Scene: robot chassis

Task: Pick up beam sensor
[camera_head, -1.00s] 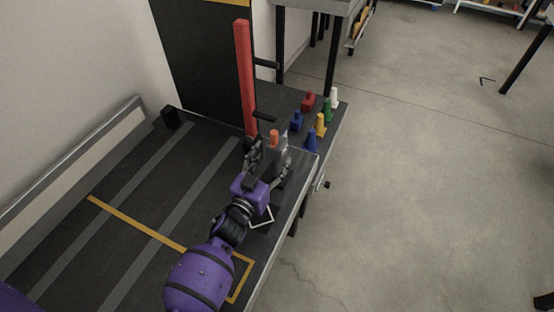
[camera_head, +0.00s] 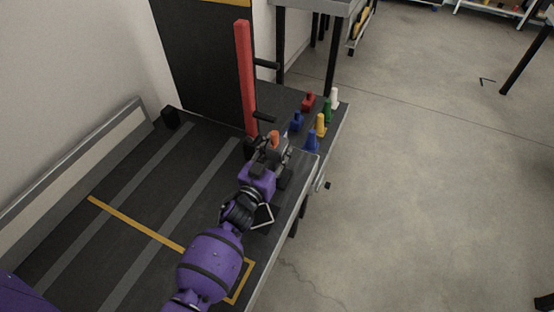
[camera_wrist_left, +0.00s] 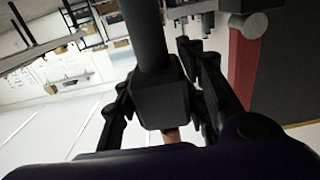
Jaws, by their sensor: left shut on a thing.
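The beam sensor, a grey body with an orange top (camera_head: 274,138), stands upright near the right edge of the dark bench, just right of the red post. My left gripper (camera_head: 269,153) reaches it from the near side and is shut on it. In the left wrist view the sensor appears as a dark block with a thick round stem (camera_wrist_left: 160,90) between the two black fingers, with a bit of orange below. The fingers hide part of the sensor in the head view, and I cannot tell whether it is clear of the bench. My right gripper is not in view.
A tall red post (camera_head: 245,80) with black handles stands close behind the gripper. The striped bench surface (camera_head: 110,180) at left is clear.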

